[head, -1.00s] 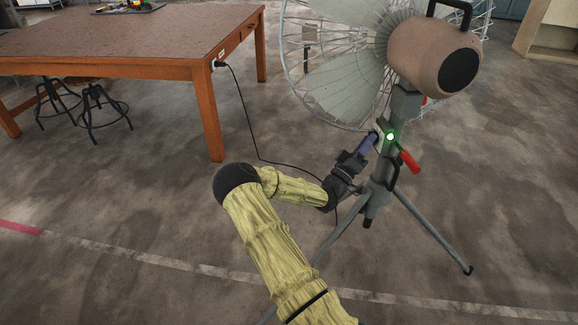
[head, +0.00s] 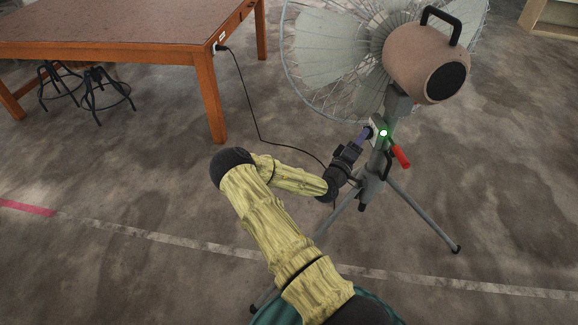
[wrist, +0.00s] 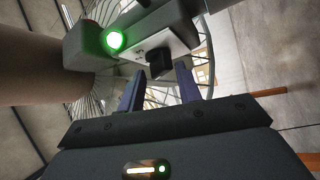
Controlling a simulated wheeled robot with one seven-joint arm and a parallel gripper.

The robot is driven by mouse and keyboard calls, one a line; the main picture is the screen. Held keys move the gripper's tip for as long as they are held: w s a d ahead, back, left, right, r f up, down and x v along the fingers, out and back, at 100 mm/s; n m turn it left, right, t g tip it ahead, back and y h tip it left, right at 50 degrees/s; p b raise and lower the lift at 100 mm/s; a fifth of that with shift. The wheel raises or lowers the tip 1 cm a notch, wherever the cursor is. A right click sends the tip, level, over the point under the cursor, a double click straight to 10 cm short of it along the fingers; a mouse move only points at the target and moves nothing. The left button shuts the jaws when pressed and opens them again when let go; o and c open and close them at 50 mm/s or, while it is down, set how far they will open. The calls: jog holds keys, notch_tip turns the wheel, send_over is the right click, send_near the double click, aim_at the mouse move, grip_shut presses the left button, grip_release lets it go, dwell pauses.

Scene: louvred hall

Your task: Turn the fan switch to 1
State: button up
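The fan (head: 425,60) stands on a grey tripod, with a wire cage and a brown motor housing. Its control box (head: 383,133) on the post carries a lit green light, which also shows in the wrist view (wrist: 114,40). The fan switch is a black knob (wrist: 159,63) on a pale plate; its marks are too small to read. My gripper (head: 366,134) is close to the box. In the wrist view its two bluish fingers (wrist: 160,88) are apart, with the knob between and just beyond their tips. I cannot tell whether they touch it.
A brown wooden table (head: 120,25) stands at the upper left, with dark stools (head: 100,90) beside it. A black cable (head: 250,110) runs from a socket on the table down across the floor. A red lever (head: 400,156) sticks out below the box. Open floor lies around the tripod.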

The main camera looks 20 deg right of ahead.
jog(key=s+a+f+m+g+y+p, duration=0.2)
jog(key=s+a+f+g+y, duration=0.15)
jog(key=a, duration=0.45)
jog(key=s+a+f+m+g+y+p, duration=0.25)
jog(key=s+a, duration=0.25)
jog(key=a, duration=0.3)
jog(key=s+a+r+m+y+p, duration=0.1)
jog(key=a+r+y+p, duration=0.5)
jog(key=a+r+y, duration=0.3)
jog(key=shift+a+r+g, duration=0.3)
jog(key=shift+a+r, duration=0.8)
jog(key=shift+a, duration=0.4)
